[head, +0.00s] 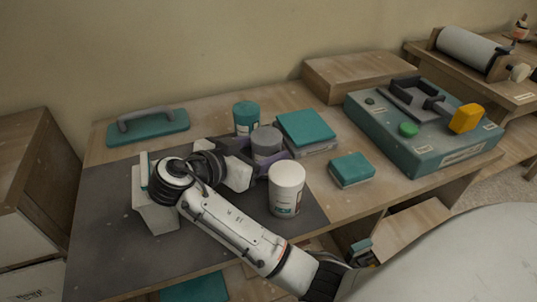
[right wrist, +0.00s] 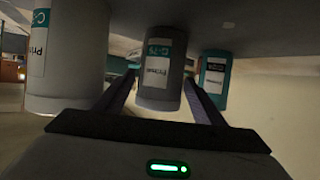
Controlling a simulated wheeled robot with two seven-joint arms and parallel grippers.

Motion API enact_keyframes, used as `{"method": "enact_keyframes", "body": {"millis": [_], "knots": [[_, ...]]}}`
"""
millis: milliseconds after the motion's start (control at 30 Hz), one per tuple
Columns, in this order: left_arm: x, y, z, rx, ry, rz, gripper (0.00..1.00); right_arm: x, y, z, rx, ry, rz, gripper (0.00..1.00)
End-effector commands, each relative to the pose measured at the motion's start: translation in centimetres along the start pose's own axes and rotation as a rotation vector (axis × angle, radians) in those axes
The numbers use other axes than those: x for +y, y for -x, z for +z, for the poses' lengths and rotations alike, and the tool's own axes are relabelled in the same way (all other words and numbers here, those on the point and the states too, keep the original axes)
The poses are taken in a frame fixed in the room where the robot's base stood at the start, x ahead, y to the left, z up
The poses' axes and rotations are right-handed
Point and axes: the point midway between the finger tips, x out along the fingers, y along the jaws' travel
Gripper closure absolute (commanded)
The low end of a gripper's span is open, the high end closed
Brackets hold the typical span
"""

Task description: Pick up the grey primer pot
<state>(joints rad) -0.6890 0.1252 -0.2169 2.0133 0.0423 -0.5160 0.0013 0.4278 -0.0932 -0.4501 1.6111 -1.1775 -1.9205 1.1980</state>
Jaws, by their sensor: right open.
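The grey primer pot (head: 267,142) stands upright on the dark mat between a teal-lidded pot (head: 246,117) behind it and a white pot (head: 286,188) in front. My right gripper (head: 262,157) is open, its purple-grey fingers reaching along both sides of the grey pot. In the right wrist view, which is upside down, the grey pot (right wrist: 162,72) stands between the fingers (right wrist: 160,98), with small gaps showing. The white pot (right wrist: 66,55) is on the left there and the teal pot (right wrist: 214,78) on the right. My left gripper is not in view.
A teal float (head: 148,127) lies at back left. A teal control box (head: 420,140) is at right.

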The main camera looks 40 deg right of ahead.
Motion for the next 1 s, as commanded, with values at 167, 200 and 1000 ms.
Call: {"method": "enact_keyframes", "body": {"millis": [167, 200, 1000], "knots": [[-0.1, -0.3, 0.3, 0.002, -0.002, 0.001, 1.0, 0.0, -1.5, 0.2, 0.0, 0.002, -0.006, 0.37], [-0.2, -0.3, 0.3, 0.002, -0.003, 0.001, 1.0, 0.0, -1.6, 0.1, 0.0, 0.002, -0.007, 0.37], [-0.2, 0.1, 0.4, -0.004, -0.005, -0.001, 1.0, -0.1, -1.1, -0.9, 0.001, -0.003, -0.008, 0.83]]}}
